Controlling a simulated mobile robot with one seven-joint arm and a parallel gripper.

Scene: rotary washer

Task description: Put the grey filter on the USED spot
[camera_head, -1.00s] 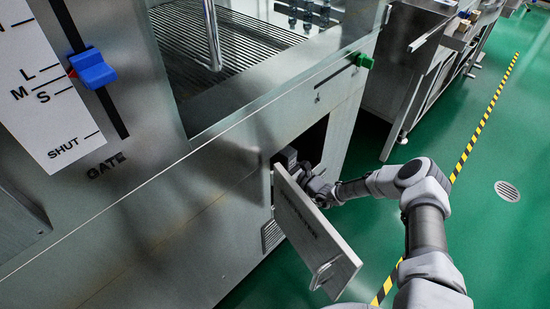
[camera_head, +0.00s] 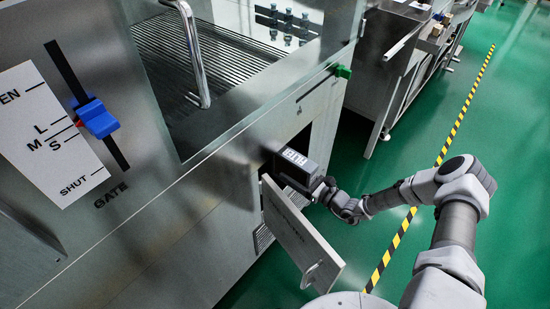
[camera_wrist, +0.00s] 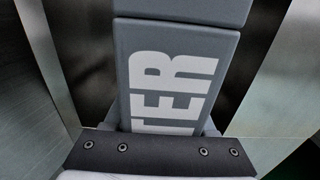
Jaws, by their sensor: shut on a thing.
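The grey filter (camera_head: 296,165) is a dark grey box with pale lettering. In the head view it is at the mouth of the dark opening in the washer's side, at least partly outside it. My gripper (camera_head: 319,186) is shut on it from the right. In the wrist view the filter (camera_wrist: 170,75) fills the middle, with large white letters "TER" on its face, just ahead of the gripper's dark bolted plate. The fingertips are hard to make out. No USED spot can be seen in either view.
The open hatch door (camera_head: 300,238) with a handle stands out below the filter and gripper. The steel washer (camera_head: 180,230) fills the left, with a blue gate slider (camera_head: 97,118). Green floor (camera_head: 375,185) with a striped line lies open to the right.

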